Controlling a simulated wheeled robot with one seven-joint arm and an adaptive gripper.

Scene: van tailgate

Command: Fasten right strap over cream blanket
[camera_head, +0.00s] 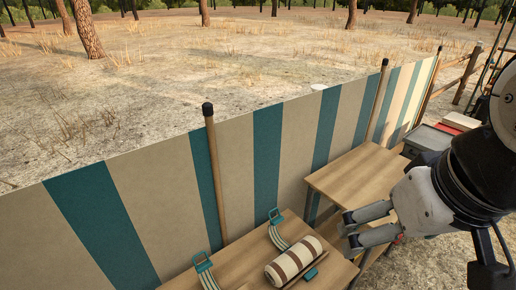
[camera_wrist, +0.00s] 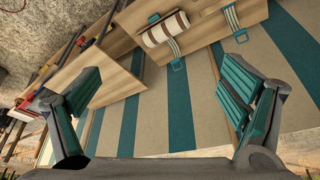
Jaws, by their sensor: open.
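The cream blanket (camera_head: 293,262) is a roll with brown stripes, lying on a wooden board (camera_head: 240,262) at the bottom of the head view. It also shows at the top of the wrist view (camera_wrist: 160,32). A striped right strap (camera_head: 279,238) with a teal buckle (camera_head: 275,215) lies behind the roll; its buckle shows in the wrist view (camera_wrist: 179,65). A small teal piece (camera_head: 310,273) shows in front of the roll. No strap visibly crosses over the top. My gripper (camera_head: 347,232) is open and empty, right of the blanket and apart from it.
A left strap (camera_head: 207,277) with a teal buckle lies on the board. A striped windbreak (camera_head: 240,165) with wooden posts stands close behind. A wooden table (camera_head: 355,178) and a grey box (camera_head: 427,138) are at the right. Most of the tabletop is clear.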

